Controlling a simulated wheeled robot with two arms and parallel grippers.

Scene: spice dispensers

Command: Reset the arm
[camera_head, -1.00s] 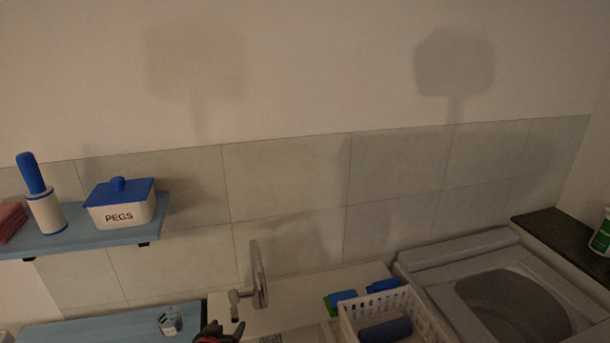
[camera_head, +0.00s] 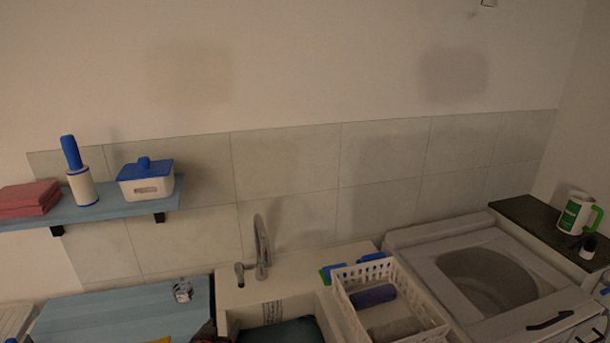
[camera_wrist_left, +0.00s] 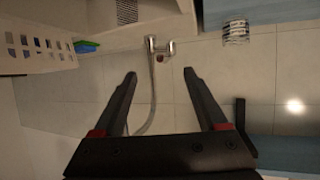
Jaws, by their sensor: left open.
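My left gripper (camera_wrist_left: 160,76) shows in the left wrist view with its two black fingers spread apart and nothing between them. The chrome tap (camera_wrist_left: 153,50) appears beyond the fingertips, in front of the tiled wall. In the head view only a small dark and red part, probably of my left arm, shows at the bottom edge, left of the sink; the fingers cannot be made out there. I cannot make out my right gripper in either view.
A small glass jar (camera_head: 182,291) stands on the blue counter (camera_head: 110,314). A white basket (camera_head: 345,297) stands right of the tap (camera_head: 261,247), beside the washer (camera_head: 435,235). A blue shelf (camera_head: 110,211) holds a lint roller (camera_head: 81,185) and a peg box (camera_head: 146,188).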

